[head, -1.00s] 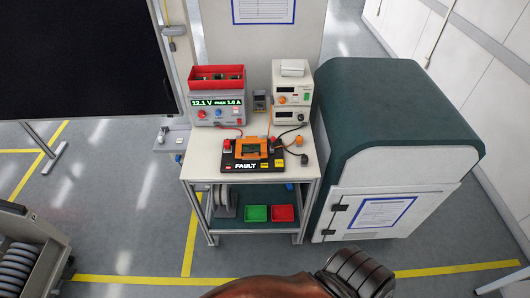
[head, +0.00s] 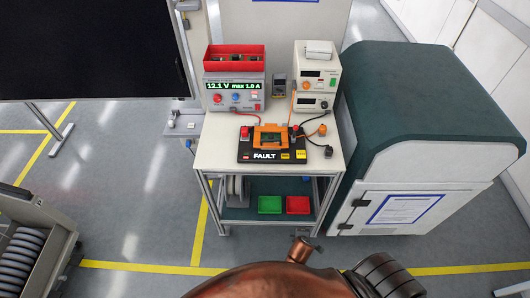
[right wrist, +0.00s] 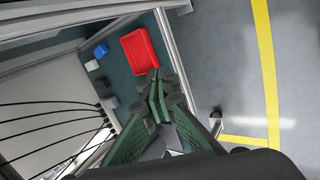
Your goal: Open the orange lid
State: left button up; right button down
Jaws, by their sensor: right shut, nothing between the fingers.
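The orange lid (head: 258,131) is on a black fixture (head: 246,154) marked FAULT, on top of the white trolley. The lid looks like an orange frame around a green board; whether it is fully shut is too small to tell. My right gripper (right wrist: 156,84) shows in the right wrist view with its green-sided fingers together and nothing between them. It points towards the trolley's lower shelf, near a red bin, clear of the lid. In the head view only my copper-coloured arm shows at the bottom. My left gripper is not in view.
A power supply (head: 234,92) under a red box (head: 235,56) and white instruments (head: 316,75) stand behind the fixture. A green bin (head: 270,204) and the red bin (head: 298,204) sit on the lower shelf. A large green-topped cabinet (head: 430,100) stands close on the right.

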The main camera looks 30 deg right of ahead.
jog(key=w+d+r+n+t+h+b, duration=0.1)
jog(key=w+r+n+t+h, duration=0.15)
jog(key=w+r, duration=0.45)
jog(key=w+d+r+n+t+h+b, duration=0.1)
jog(key=w+r+n+t+h, duration=0.2)
jog(key=r, duration=0.8)
jog(key=n+t+h, duration=0.1)
jog(key=n+t, duration=0.2)
jog(key=n, duration=0.5)
send_near(266, 155)
jog(key=s+d+f, duration=0.2)
jog(key=s+d, duration=0.3)
jog(key=d, duration=0.2)
jog(key=w+a+r+n+t, duration=0.4)
jog(key=a+n, duration=0.1)
jog(key=n, duration=0.1)
jog(key=shift+y, duration=0.35)
jog(key=x, duration=0.8)
jog(key=shift+w+a+f, duration=0.2)
jog(key=shift+a+f, duration=0.05)
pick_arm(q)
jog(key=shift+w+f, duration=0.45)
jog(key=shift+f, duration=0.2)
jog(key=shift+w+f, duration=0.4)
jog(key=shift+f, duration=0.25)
pick_arm(e)
jog(key=shift+x, duration=0.75)
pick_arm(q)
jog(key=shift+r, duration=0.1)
